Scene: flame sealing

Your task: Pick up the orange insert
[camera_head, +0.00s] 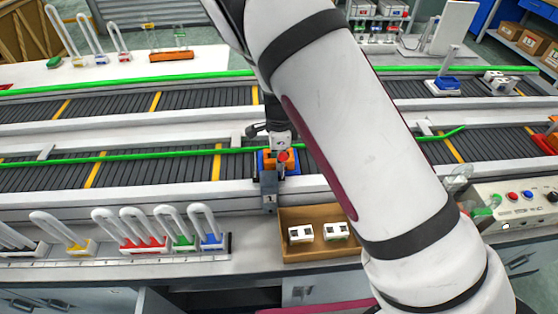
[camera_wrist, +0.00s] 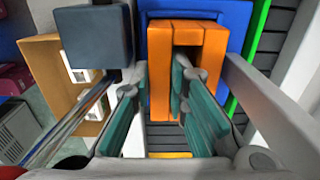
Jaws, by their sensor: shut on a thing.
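The orange insert (camera_wrist: 187,30) is a blocky U-shaped piece seated in a blue holder (camera_wrist: 236,15) at the top of the wrist view. In the head view the insert (camera_head: 292,164) shows partly behind my gripper, with the blue holder (camera_head: 263,160) around it at the near conveyor's front edge. My gripper (camera_wrist: 157,95) has teal-padded fingers on both sides of the insert's left leg and is shut on it. The exact contact is partly hidden by the fingers.
A dark grey block (camera_wrist: 94,44) stands close left of the fingers. A tan box (camera_head: 318,217) with two white pieces is in front of the conveyor. A rack of coloured-base handles (camera_head: 150,245) stands left. A green rail (camera_head: 130,157) runs along the conveyor.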

